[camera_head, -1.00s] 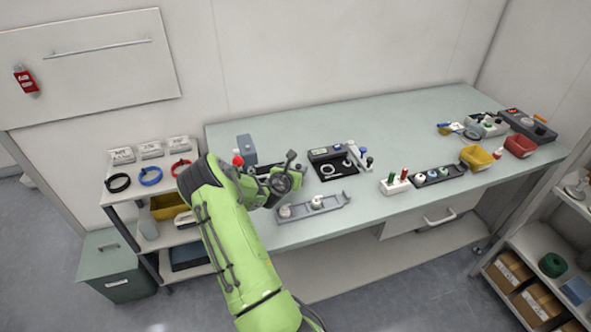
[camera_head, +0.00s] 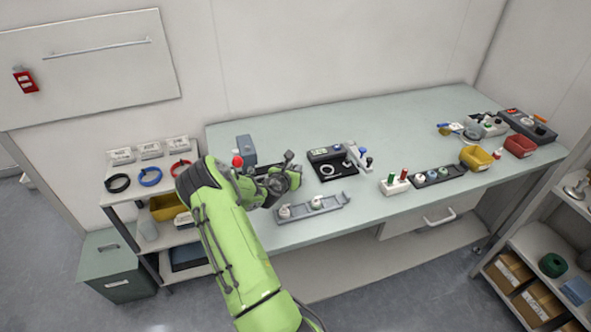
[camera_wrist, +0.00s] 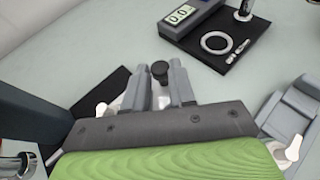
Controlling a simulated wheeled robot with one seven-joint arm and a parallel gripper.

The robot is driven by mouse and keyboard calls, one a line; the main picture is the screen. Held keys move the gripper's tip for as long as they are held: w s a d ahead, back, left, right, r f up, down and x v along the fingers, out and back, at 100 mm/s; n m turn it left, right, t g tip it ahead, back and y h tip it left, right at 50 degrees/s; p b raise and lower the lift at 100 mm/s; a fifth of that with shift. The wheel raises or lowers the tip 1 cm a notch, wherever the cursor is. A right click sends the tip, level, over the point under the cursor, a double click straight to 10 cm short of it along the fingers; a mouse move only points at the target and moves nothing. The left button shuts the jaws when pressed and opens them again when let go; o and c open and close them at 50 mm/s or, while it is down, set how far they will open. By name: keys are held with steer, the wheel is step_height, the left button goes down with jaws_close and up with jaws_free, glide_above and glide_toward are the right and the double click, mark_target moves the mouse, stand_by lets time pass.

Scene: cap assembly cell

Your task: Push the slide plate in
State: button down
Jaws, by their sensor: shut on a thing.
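My gripper (camera_wrist: 160,85) shows in the wrist view with its two grey fingers on either side of a black knob (camera_wrist: 160,70). The fingers are shut on this knob, which appears to be the slide plate's handle. A dark flat base (camera_wrist: 100,92) shows to the left of the fingers; the slide plate itself is mostly hidden behind the gripper. In the head view my gripper (camera_head: 281,180) is at the front of the grey press-like station (camera_head: 246,150) with a red ball knob (camera_head: 237,160). My arm covers much of that station.
A black unit with a display and a white ring (camera_head: 330,168) stands close on the right. A grey tray (camera_head: 335,205) with white parts lies in front, near the table edge. Several bins and fixtures stand farther right. The table's back middle is clear.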

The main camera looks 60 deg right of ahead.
steer(key=w+a, duration=0.5)
steer(key=w, duration=0.1)
steer(key=shift+a, duration=0.4)
steer(key=c, duration=0.9)
jaws_free()
steer(key=shift+a, duration=0.15)
steer(key=shift+c, duration=0.2)
steer(key=v, duration=1.5)
steer(key=shift+a+r+p, duration=0.15)
steer(key=shift+a+p, duration=0.15)
steer(key=shift+p, duration=0.1)
steer(key=shift+s, duration=0.15)
